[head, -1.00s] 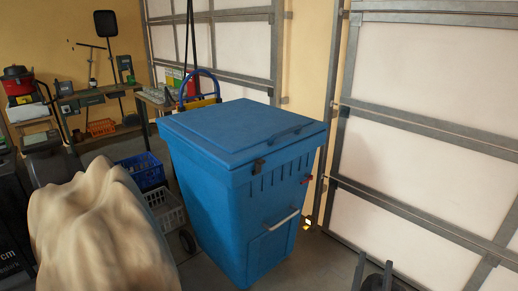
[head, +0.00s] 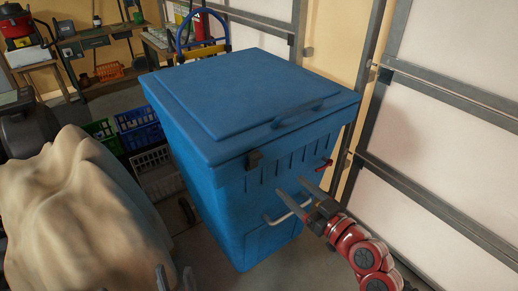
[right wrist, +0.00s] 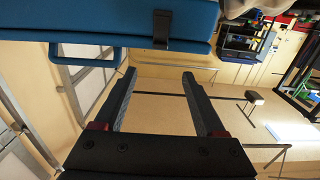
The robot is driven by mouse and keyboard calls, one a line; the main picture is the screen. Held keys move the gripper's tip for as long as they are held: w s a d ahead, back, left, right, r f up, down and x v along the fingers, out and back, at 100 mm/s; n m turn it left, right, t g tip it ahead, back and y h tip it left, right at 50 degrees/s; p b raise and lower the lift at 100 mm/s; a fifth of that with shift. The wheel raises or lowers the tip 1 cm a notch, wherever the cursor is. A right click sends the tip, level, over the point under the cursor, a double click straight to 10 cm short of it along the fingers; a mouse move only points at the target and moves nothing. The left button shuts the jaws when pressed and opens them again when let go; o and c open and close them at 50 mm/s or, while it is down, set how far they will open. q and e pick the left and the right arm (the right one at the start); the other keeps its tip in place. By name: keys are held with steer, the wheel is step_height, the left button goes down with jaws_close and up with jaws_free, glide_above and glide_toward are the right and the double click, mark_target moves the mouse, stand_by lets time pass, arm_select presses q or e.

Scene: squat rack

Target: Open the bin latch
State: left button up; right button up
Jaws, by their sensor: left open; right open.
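The large blue bin (head: 220,195) stands upright in the middle of the head view, its lid (head: 255,85) shut. A small dark latch (head: 253,159) sits at the front edge of the lid, near the front corner. In the right wrist view the dark latch (right wrist: 161,28) hangs on the blue edge, straight beyond the fingertips. My right gripper (head: 291,187) is open and empty in front of the bin, lower and to the right of the latch. It also shows open in the right wrist view (right wrist: 159,76), apart from the latch. My left gripper (head: 174,277) is open at the bottom edge, partly cut off.
A beige lumpy object (head: 75,215) fills the lower left. Crates (head: 140,130) stand left of the bin. A panelled garage door (head: 455,110) closes off the right.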

mark_target(259, 158)
steer(key=p+x, duration=0.4)
steer(key=x, duration=1.2)
jaws_close()
stand_by(0.8)
